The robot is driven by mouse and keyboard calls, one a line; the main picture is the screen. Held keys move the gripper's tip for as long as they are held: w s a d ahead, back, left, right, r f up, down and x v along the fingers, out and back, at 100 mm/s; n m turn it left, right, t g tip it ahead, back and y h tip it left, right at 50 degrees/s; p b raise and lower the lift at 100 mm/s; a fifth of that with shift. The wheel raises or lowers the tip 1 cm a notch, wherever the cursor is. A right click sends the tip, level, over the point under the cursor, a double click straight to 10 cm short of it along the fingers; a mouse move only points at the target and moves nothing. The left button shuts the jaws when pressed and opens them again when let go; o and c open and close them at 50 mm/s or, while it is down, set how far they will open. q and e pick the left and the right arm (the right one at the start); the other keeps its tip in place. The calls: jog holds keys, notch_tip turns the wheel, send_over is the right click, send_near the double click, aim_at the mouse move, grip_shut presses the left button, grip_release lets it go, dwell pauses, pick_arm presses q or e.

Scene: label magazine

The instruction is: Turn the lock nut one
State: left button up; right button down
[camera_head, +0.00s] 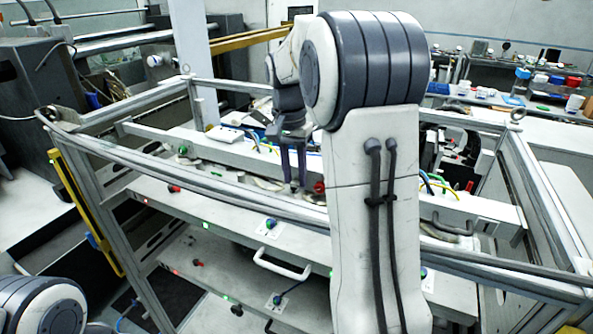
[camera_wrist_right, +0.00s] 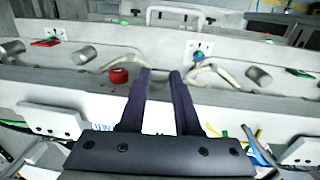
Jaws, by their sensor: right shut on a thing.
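My right gripper (camera_head: 296,184) points down over the white rail of the machine frame, beside a red knob (camera_head: 319,187). My left gripper is out of view.
Bent white handles (camera_wrist_right: 212,72) and grey cylinders (camera_wrist_right: 258,76) lie along the channel near the fingers. A green knob (camera_wrist_right: 291,72) is farther right. Grey frame tubes (camera_head: 200,180) cross in front of the rail. Cables (camera_head: 440,186) run along the rail.

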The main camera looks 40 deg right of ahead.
dwell(0.4)
jog(key=c, duration=0.9)
grip_release()
jog(key=shift+r, duration=0.25)
notch_tip(320, 180, up, 10)
jog(key=b, duration=0.2)
jog(key=shift+w+a, duration=0.35)
jog(key=shift+w, duration=0.1)
